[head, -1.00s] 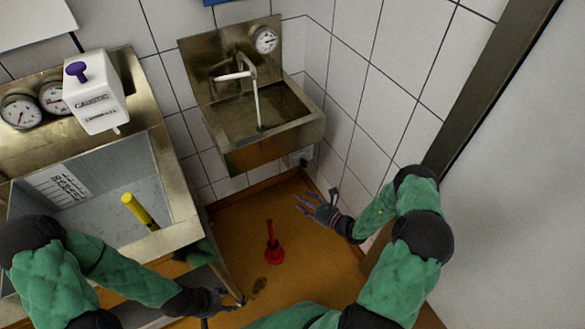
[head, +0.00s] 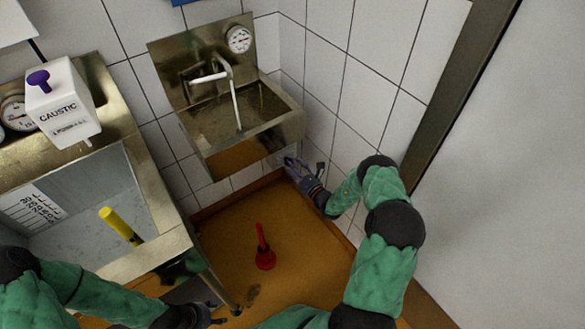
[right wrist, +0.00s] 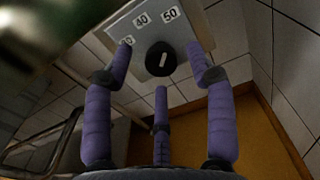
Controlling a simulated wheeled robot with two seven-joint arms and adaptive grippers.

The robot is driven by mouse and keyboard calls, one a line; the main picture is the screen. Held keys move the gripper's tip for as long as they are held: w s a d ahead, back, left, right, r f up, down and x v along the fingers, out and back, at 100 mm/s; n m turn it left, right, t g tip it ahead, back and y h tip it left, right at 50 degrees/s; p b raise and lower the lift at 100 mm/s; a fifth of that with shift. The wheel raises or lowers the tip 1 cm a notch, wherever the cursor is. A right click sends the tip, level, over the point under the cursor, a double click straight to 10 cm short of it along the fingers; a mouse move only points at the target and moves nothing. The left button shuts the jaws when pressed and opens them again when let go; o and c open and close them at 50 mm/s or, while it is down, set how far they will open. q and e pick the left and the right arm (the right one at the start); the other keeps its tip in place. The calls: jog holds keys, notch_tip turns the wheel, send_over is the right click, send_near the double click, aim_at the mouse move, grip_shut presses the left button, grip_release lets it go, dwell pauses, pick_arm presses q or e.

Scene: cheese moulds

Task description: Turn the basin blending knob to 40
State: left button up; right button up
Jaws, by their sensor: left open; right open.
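The blending knob (right wrist: 161,58) is black and round with a white line on its face. It sits on a grey plate (right wrist: 186,35) with labels 40 and 50 in clear view and another label, seemingly 30, partly behind a finger. The white line runs nearly upright in the picture; I cannot tell which number it marks. My right gripper (head: 303,170) is open, its purple fingers spread around the knob in the right wrist view, not visibly gripping it. In the head view the gripper hides the knob below the steel basin (head: 285,128). My left gripper (head: 212,314) is open and low.
The basin has a white-handled tap and a gauge (head: 239,39). A larger steel sink (head: 150,250) with a yellow-handled tool (head: 120,226) stands left, below a caustic dispenser (head: 62,105). Tiled wall lies close right of my right gripper.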

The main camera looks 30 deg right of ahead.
jog(key=shift+w, duration=0.6)
jog(key=c, duration=1.1)
